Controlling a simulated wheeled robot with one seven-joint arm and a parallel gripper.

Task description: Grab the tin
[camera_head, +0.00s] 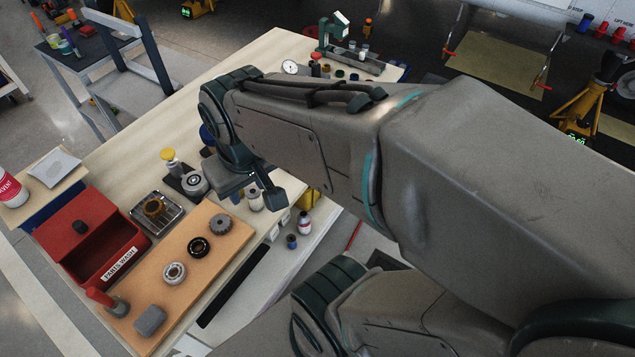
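I cannot tell for certain which thing is the tin. A red and white can (12,190), its label partly readable as "solvent", stands at the left edge, cut off by the frame. A round silvery thing (194,183) with a dark centre stands on the workbench (130,205), near a yellow-topped piece (170,158). My gripper (262,185) is over the middle of the bench, to the right of the silvery thing. Its fingers are mostly hidden by my wrist, so its opening and any contents do not show clearly.
A red parts-wash bin (103,232) is at left. A green press (330,32) and small jars are at the far end.

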